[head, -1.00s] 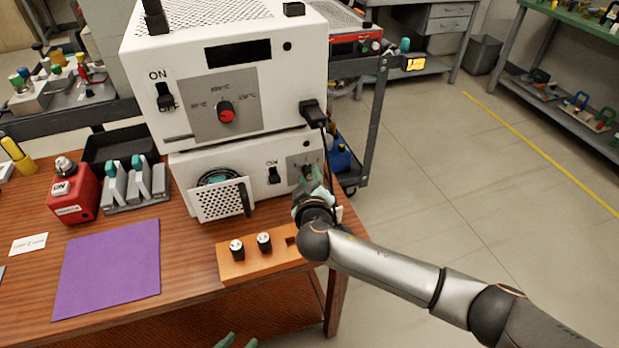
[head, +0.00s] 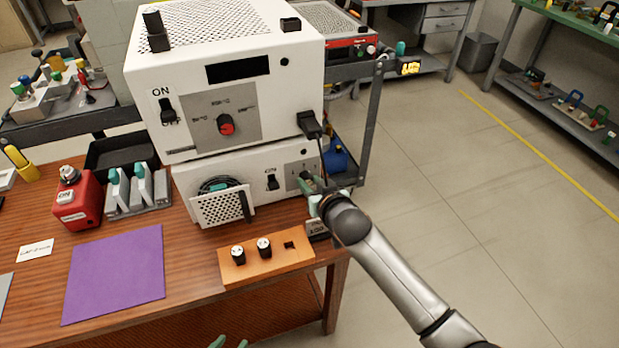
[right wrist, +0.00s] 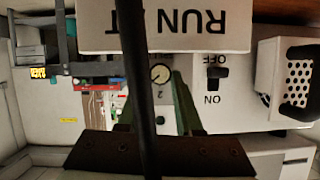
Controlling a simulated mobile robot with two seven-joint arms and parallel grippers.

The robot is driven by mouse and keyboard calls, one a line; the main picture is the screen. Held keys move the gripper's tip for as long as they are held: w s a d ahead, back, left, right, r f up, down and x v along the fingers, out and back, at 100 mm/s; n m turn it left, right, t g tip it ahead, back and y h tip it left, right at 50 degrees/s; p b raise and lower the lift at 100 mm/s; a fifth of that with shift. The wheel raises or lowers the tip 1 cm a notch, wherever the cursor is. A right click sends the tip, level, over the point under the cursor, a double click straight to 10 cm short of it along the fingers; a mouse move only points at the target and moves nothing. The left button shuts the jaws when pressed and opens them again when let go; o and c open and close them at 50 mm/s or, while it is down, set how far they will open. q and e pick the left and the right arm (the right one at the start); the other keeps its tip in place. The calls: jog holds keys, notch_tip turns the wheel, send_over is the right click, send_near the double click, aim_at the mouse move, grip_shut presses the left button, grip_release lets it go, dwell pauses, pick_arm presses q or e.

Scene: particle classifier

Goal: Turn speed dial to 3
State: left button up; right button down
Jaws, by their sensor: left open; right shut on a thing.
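The speed dial (right wrist: 160,73) is a small round knob on a grey panel (head: 293,171) at the right of the lower white machine (head: 181,184). In the head view my right gripper (head: 312,184) reaches this panel and largely hides the dial. In the right wrist view, which is upside down, the green fingers stand on both sides of the dial and are shut on it. A "2" shows beside the dial; its exact pointer setting is too small to tell. My left gripper (head: 229,343) shows only green fingertips at the bottom edge, apart and empty.
An upper white machine (head: 290,85) with a red knob (head: 226,125) stands on the lower one. A black ON/OFF switch (head: 271,182) is left of the panel. A sign (right wrist: 180,25) crosses the wrist view.

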jog(key=shift+d+m+y+p, duration=0.1)
jog(key=shift+m+y+p, duration=0.2)
jog(key=shift+m+p, duration=0.15)
pick_arm(q)
jog(key=shift+s+a+r, duration=0.25)
jog(key=shift+a+r, duration=0.1)
jog(key=shift+a, duration=0.15)
pick_arm(e)
jog(key=shift+m, duration=0.25)
jog(key=c, duration=0.6)
grip_release()
pick_arm(q)
jog(key=shift+d, duration=0.1)
pick_arm(e)
jog(key=shift+s, duration=0.1)
pick_arm(q)
jog(key=shift+r+p, duration=0.9)
jog(key=shift+p, duration=0.15)
pick_arm(e)
jog(key=v, duration=1.2)
jog(key=shift+d+r, duration=0.1)
jog(key=shift+d, duration=0.2)
